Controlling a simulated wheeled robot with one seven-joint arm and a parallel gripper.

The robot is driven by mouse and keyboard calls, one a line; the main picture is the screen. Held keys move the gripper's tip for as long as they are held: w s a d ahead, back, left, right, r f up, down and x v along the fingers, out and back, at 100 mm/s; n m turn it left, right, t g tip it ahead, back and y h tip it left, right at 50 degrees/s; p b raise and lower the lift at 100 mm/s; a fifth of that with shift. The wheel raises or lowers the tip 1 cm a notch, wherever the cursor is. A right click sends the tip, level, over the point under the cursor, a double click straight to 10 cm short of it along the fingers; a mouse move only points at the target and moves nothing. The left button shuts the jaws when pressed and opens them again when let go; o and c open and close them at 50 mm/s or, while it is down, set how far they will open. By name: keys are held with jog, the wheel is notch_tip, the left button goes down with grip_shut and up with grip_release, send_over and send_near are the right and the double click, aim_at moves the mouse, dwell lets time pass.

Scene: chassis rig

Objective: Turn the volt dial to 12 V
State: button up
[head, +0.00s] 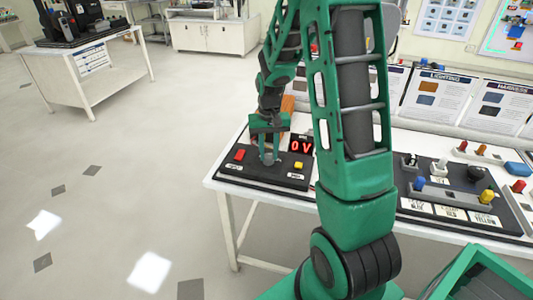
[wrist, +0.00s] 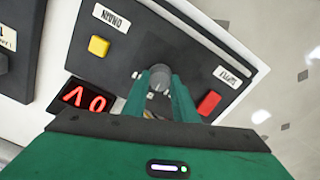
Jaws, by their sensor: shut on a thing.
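The volt dial (wrist: 158,78) is a grey round knob on a black control panel (head: 285,178). The red display (head: 300,146) beside it reads 0 V, and it shows upside down in the wrist view (wrist: 86,103). My gripper (head: 268,158) is over the panel, and its two green fingers (wrist: 160,88) are shut on the dial. The fingers hide part of the dial, and I cannot read any marks around it.
On the panel are a red button (head: 239,155) by a supply label (wrist: 229,77) and a yellow button (head: 298,165) by a drain label (wrist: 112,17). A second black board (head: 465,220) with knobs is farther right on the white table (head: 224,186). Floor at left is clear.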

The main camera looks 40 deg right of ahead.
aim_at(268, 155)
jog(key=shift+m, duration=0.5)
jog(key=shift+w+a, duration=0.1)
jog(key=shift+r, duration=0.1)
jog(key=o, duration=1)
jog(key=shift+o, duration=0.2)
notch_tip(268, 155, up, 11)
jog(key=shift+f, duration=0.2)
